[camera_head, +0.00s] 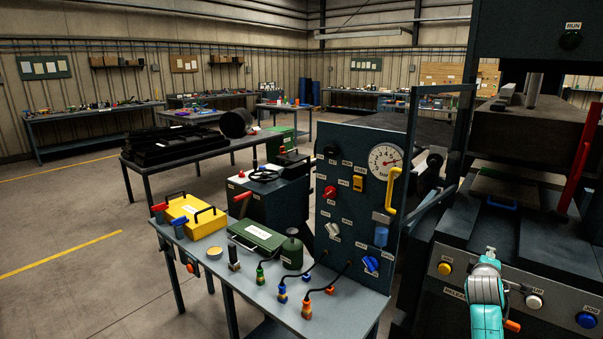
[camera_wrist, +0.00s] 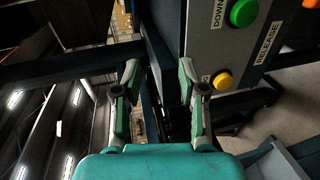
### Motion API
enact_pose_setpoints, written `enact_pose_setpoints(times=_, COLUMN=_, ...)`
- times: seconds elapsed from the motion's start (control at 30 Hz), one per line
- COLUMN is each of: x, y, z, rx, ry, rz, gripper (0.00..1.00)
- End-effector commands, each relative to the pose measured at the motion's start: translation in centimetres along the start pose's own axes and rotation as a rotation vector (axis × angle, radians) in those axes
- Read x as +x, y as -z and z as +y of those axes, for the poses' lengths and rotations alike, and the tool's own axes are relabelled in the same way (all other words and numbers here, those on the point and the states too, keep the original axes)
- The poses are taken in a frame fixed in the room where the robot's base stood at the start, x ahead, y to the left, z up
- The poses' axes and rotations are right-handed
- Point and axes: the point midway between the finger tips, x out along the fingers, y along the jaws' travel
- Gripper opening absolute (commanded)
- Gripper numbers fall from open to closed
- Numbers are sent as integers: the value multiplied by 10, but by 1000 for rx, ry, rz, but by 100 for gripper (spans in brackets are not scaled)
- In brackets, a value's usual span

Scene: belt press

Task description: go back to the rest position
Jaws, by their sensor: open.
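My gripper (camera_wrist: 158,80) shows in the wrist view with its two fingers apart and nothing between them. In the head view my teal arm end (camera_head: 487,285) is at the lower right, in front of the press's button panel (camera_head: 465,287). It hides part of that panel, and the fingertips are hard to make out there.
The press panel also has a white button (camera_head: 533,301) and a blue button (camera_head: 586,319). A red lever (camera_head: 577,170) stands at the press's right. The left floor is clear.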

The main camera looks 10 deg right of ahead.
Motion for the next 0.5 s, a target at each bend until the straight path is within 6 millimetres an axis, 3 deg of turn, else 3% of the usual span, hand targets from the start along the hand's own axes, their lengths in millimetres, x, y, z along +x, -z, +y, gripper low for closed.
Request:
enact_pose_setpoints(times=0.37, x=-36, y=24, z=-68, rx=71, ry=19, rz=75, gripper=41)
enact_pose_setpoints(times=0.5, x=-62, y=37, z=-108, rx=119, ry=35, rz=121, gripper=41)
